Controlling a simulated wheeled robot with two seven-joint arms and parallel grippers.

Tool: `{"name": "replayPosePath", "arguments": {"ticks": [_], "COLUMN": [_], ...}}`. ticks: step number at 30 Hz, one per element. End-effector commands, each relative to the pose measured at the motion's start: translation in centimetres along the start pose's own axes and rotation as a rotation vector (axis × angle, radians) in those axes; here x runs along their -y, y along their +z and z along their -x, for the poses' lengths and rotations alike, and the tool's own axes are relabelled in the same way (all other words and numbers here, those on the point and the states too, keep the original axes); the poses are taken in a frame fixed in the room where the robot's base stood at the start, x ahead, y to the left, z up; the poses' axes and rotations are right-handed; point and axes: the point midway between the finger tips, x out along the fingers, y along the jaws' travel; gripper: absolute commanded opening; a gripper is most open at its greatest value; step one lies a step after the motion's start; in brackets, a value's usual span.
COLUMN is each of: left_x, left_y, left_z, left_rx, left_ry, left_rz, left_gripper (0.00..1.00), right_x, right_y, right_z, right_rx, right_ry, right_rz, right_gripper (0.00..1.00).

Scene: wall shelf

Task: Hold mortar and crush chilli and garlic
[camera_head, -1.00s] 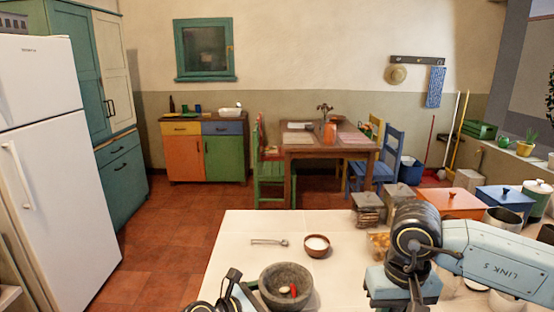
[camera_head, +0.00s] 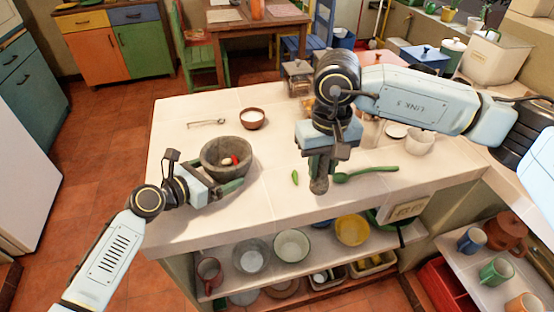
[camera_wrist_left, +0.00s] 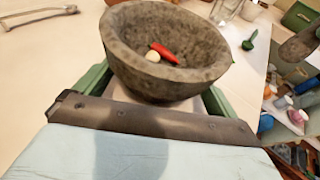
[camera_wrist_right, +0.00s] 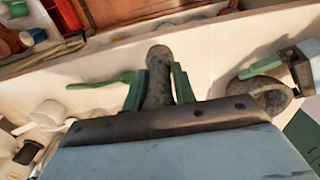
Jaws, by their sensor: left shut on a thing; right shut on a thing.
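The grey stone mortar (camera_head: 212,146) stands on the white counter, with a red chilli (camera_wrist_left: 163,52) and a pale garlic clove (camera_wrist_left: 152,56) inside. My left gripper (camera_head: 222,190) is shut on the mortar; its green fingers sit on either side of the bowl in the left wrist view. My right gripper (camera_wrist_right: 158,88) is shut on the grey stone pestle (camera_wrist_right: 158,62). In the head view the pestle (camera_head: 319,184) is upright at the counter's front, right of the mortar. I cannot tell whether its lower end touches the counter. A green chilli (camera_head: 294,178) lies between mortar and pestle.
A green spoon (camera_head: 372,172) lies right of the pestle. A brown bowl of white stuff (camera_head: 252,119) and a metal utensil (camera_head: 207,123) lie behind the mortar. Jars and a white cup (camera_head: 419,142) stand at the right. Bowls fill the shelf below the front edge.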

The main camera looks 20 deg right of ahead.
Motion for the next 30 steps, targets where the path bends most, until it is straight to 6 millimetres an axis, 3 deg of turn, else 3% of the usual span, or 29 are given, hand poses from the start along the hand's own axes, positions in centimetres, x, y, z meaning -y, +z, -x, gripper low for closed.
{"name": "replayPosePath", "arguments": {"ticks": [5, 8, 12, 18, 24, 30], "left_x": [-0.1, -0.1, -0.1, -0.1, -0.1, -0.1], "left_y": [0.5, 0.5, 0.5, 0.4, 0.4, 0.3], "left_z": [0.0, 0.0, 0.0, 0.0, 0.0, 0.0], "left_rx": [0.009, 0.009, 0.009, 0.008, 0.007, 0.006], "left_ry": [0.002, 0.002, 0.002, 0.002, 0.002, 0.002], "left_rz": [-0.002, -0.002, -0.002, -0.002, -0.002, -0.002], "left_gripper": [0.82, 0.81, 0.81, 0.81, 0.81, 0.81], "right_x": [1.6, 3.6, 7.4, 12.9, 16.0, 16.6], "right_y": [-1.9, -4.2, -8.0, -12.0, -13.7, -14.1], "right_z": [0.6, 1.3, 2.6, 4.7, 5.8, 5.8], "right_rx": [-0.007, -0.017, -0.039, -0.083, -0.117, -0.124], "right_ry": [-0.02, -0.044, -0.084, -0.135, -0.159, -0.163], "right_rz": [-0.07, -0.167, -0.351, -0.602, -0.749, -0.784], "right_gripper": [0.04, 0.04, 0.04, 0.04, 0.04, 0.04]}}
